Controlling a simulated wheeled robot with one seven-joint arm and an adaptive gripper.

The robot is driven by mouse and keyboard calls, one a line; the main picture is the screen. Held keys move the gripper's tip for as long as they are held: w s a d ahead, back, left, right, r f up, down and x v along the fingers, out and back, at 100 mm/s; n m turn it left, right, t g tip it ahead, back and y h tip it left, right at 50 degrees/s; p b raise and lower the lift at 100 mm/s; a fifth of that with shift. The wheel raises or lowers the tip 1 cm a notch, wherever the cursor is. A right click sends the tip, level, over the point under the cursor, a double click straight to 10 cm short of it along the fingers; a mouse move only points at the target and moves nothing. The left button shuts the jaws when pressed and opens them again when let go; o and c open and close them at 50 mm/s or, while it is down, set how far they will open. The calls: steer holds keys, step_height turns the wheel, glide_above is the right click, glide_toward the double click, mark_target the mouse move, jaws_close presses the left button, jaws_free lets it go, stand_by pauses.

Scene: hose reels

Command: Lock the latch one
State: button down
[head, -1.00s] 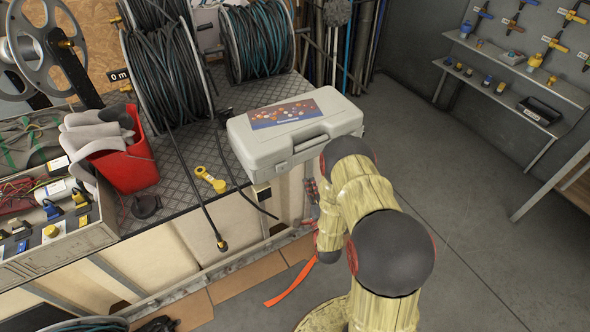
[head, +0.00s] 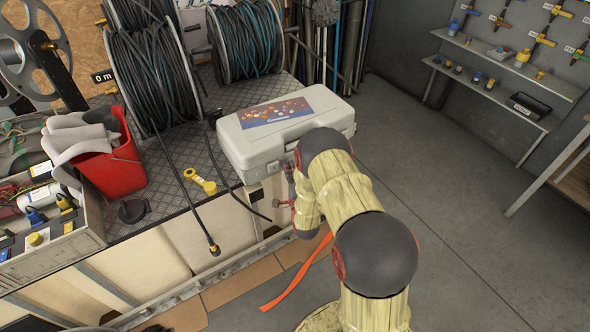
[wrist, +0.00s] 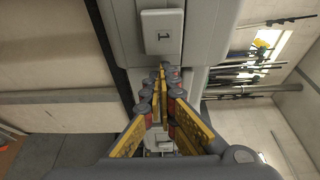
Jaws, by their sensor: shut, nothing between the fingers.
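The grey case (head: 252,158) with a coloured label on its lid lies shut on the bench top. In the wrist view, latch one is a pale tab (wrist: 162,33) marked "1" on the side of the case (wrist: 205,22). I cannot tell whether the latch is locked. My gripper (wrist: 163,72) is shut and empty. Its fingertips are close to the lower edge of the tab in that picture; I cannot tell whether they touch it. In the head view my arm covers part of the front of the case, and the latch and fingertips are hidden.
Hose reels (head: 150,80) stand behind the case on the bench. A yellow fitting (head: 201,181), a red bin (head: 112,165) and an open toolbox (head: 55,242) are to its left. A loose hose end hangs over the bench edge. The floor (head: 450,210) on the right is clear.

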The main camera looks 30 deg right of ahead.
mark_target(276, 168)
steer(key=shift+a, duration=0.35)
steer(key=shift+s+a, duration=0.1)
steer(key=shift+a, duration=2.15)
